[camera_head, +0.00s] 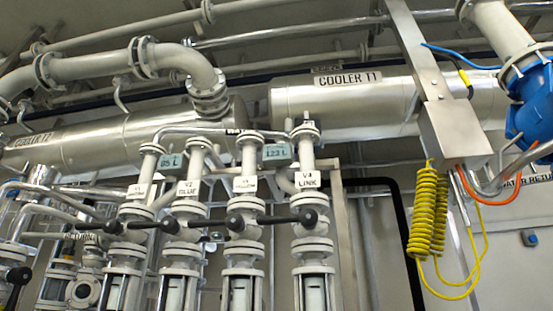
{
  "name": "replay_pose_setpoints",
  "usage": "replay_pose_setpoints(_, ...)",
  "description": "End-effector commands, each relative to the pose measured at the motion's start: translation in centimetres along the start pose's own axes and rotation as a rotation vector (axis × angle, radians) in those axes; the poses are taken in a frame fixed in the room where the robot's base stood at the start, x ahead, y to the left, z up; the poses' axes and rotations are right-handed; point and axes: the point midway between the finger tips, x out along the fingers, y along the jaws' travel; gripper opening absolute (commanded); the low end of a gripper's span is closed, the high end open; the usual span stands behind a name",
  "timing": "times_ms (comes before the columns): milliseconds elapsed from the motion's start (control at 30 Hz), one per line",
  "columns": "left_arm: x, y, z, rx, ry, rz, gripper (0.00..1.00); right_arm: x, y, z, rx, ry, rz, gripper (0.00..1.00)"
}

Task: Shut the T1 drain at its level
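A large silver cylinder labelled COOLER T1 (300,100) lies at the upper middle. A small display reading about 123 L (277,152) is below its left part, and one reading about 65 L (172,162) is further left; I cannot tell for sure which tank each belongs to. Below are valve V1 (112,227), valve V2 BLUE (170,225), valve V3 (235,221), whose colour word is hard to read, and valve V4 LINK (309,218). Black lever handles lie roughly sideways among them. I see no readable T1 drain label. Neither gripper is in view.
A second cylinder, COOLER T2 (75,145), is at the left. A grey box (455,133) with a coiled yellow hose (427,215) hangs at the right, near a blue flanged fitting (530,100). Pipes crowd the left; the wall right of V4 is more open.

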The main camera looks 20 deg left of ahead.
Motion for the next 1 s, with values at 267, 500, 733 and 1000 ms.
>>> replay_pose_setpoints(267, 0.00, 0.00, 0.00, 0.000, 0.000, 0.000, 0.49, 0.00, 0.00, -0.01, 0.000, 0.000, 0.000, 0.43)
replay_pose_setpoints(500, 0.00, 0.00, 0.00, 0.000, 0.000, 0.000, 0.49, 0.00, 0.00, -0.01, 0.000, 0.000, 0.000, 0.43)
replay_pose_setpoints(733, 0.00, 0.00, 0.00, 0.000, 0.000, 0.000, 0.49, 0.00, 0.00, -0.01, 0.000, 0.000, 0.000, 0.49)
replay_pose_setpoints(1000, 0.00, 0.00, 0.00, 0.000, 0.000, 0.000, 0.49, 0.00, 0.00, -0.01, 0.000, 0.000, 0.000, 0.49)
